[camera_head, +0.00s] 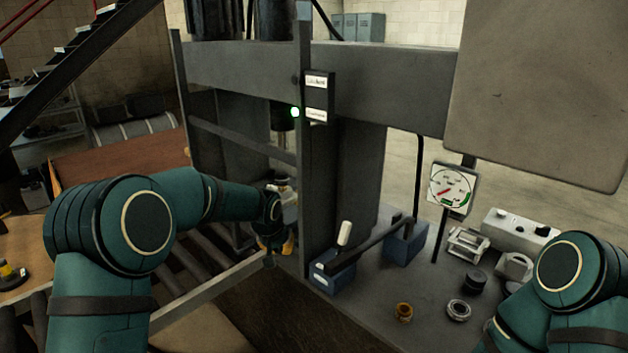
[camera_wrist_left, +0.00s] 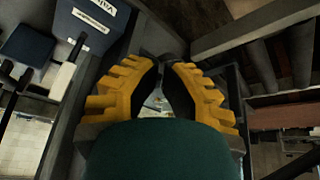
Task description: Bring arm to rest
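My left arm (camera_head: 150,225) reaches from the left toward the dark press frame. My left gripper (camera_head: 278,238) is beside the frame's front post and is small and partly hidden by my wrist in the head view. In the left wrist view its yellow fingers (camera_wrist_left: 165,75) stand apart with a gap between their dark pads, and I see nothing held. A metallic and yellow shape (camera_head: 284,190) is just behind the gripper; I cannot tell whether they touch. My right arm (camera_head: 568,285) shows at the lower right, and its gripper is out of view.
The press frame's post (camera_head: 303,170) stands close to my left gripper. A blue valve block (camera_head: 332,276) with a white-tipped lever is right of it. A gauge (camera_head: 452,188), a brass ring (camera_head: 404,312) and a dark ring (camera_head: 459,310) are on the bench. A rail (camera_head: 215,285) runs below my left arm.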

